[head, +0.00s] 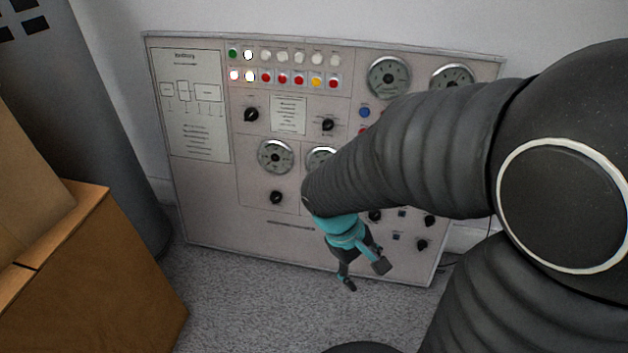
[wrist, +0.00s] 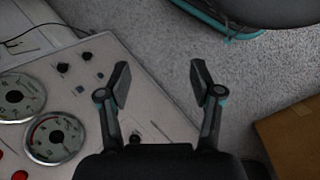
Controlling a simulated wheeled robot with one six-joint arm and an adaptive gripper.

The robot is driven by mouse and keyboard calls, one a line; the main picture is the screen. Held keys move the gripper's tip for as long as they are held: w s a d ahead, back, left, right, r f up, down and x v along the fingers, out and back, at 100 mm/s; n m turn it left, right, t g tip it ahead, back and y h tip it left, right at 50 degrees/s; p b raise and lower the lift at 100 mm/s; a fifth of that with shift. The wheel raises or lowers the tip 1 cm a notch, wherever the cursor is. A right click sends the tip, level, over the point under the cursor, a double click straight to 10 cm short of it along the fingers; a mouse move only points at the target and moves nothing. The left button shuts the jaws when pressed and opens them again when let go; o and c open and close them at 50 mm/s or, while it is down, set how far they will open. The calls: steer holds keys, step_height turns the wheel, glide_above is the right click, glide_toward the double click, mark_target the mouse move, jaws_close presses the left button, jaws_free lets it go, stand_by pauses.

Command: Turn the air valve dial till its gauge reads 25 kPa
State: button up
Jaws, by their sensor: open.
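A pale control panel (head: 250,228) stands against the wall with several round gauges and black dials. One gauge (head: 275,156) sits above a black dial (head: 276,197) at the lower left; a second gauge (head: 320,155) beside it is partly hidden by my arm. Labels are too small to read, so I cannot tell which dial is the air valve. My gripper (head: 364,274) is open and empty, pointing down in front of the panel's lower part.
Brown boxes (head: 95,265) stand at the left, by a dark grey cabinet (head: 95,110). Two larger gauges (head: 388,77) (head: 452,77) are at the panel's upper right. Rows of coloured lights (head: 283,79) run along the top. Grey carpet (head: 250,290) is clear before the panel.

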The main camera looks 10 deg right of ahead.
steer(key=w+d+f+n+t+h, duration=0.5)
steer(key=w+f+n+h, duration=0.3)
steer(key=w+f+n, duration=0.25)
steer(key=w+a+f+n+t+y+p, duration=0.1)
steer(key=w+a+f+n+t+y, duration=0.25)
steer(key=w+a+t, duration=0.2)
steer(key=w+a+f+n+t+y, duration=0.25)
steer(key=w+a+n+t, duration=0.2)
steer(key=w+a, duration=0.25)
steer(key=p+x, duration=0.1)
steer(key=x, duration=1.1)
steer(key=shift+w+m+y, duration=0.35)
steer(key=shift+w+y, duration=0.05)
steer(key=shift+w, duration=0.05)
steer(key=shift+c, duration=0.2)
steer(key=c, duration=1.1)
